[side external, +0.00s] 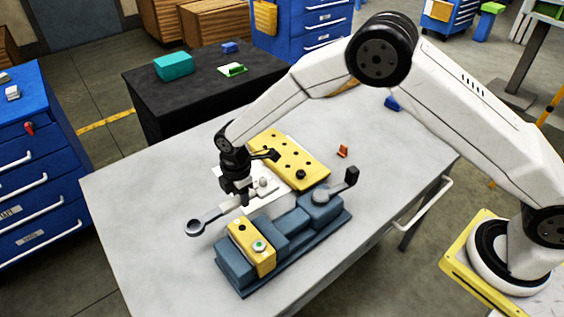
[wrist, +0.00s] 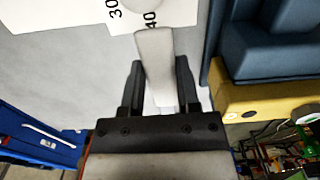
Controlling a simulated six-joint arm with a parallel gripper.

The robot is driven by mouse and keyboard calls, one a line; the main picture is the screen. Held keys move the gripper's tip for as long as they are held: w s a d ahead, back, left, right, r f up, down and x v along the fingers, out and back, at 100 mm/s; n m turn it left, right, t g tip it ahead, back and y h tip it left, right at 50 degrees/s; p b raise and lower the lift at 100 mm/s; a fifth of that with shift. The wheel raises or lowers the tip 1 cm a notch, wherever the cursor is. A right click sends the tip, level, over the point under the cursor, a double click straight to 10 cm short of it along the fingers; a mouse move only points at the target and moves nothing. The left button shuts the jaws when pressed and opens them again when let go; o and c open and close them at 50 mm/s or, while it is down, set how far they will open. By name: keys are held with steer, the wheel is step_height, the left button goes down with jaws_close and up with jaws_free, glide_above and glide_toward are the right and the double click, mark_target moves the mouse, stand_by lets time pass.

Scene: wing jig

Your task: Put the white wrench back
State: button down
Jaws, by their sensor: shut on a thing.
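My gripper (side external: 243,198) is shut on the white wrench (side external: 211,220), above the table beside the blue-grey vise. In the side external view, the wrench's ring end sticks out to the left, and the jaws hide part of its handle. In the wrist view, the pale handle (wrist: 155,60) runs between the two black fingers (wrist: 160,82) and over the edge of a white board (wrist: 95,14) printed with 30 and 40. In the side external view, this board (side external: 273,186) lies behind the vise, partly hidden by my gripper.
The blue-grey vise (side external: 285,232) with a yellow block (side external: 250,247) stands close to the right of the gripper. A yellow plate with holes (side external: 290,158) lies behind. A small orange piece (side external: 343,151) lies farther right. The table's left front (side external: 150,235) is clear.

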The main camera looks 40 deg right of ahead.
mark_target(243, 212)
steer(key=shift+f, duration=3.35)
steer(key=shift+c, duration=1.2)
jaws_free()
steer(key=shift+r, duration=3.9)
